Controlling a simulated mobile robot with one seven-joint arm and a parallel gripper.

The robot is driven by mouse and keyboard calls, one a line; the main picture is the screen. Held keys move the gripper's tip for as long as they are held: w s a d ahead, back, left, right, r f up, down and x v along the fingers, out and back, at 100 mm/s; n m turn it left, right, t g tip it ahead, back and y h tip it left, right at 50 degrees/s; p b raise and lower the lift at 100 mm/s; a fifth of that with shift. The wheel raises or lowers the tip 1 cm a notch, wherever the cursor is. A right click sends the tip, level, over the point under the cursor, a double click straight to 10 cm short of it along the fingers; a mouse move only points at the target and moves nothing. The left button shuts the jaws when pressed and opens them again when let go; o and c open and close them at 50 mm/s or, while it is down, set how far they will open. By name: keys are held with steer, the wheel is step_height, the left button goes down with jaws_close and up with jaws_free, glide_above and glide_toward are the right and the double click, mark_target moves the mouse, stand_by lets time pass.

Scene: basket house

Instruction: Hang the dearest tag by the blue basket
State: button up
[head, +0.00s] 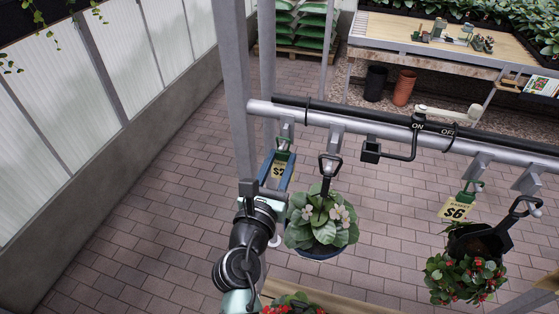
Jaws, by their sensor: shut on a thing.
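The rail carries several hooks. The blue basket (317,254) hangs from one by a black hanger, and its leafy plant with pale flowers hides most of it. A yellow price tag (279,171) with a green clip is at the hook just left of it. Its price starts with "$2", and the rest is hidden. My gripper (280,162) is shut on this tag, with blue fingers on either side. Whether the clip sits on the hook I cannot tell. A yellow "$6" tag (457,211) hangs at the right, beside a dark basket (474,239) with red flowers.
The grey rail (346,119) crosses in front of me, with a black ON/OFF lever (410,140) on it. A grey post (233,90) stands close behind my gripper. More red flowers (292,305) show at the bottom edge. Brick floor lies open at left.

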steer(key=shift+f, duration=0.1)
steer(key=shift+f+b, duration=0.3)
steer(key=shift+f, duration=0.05)
stand_by(0.5)
steer(key=o, duration=1.1)
steer(key=shift+c, duration=0.2)
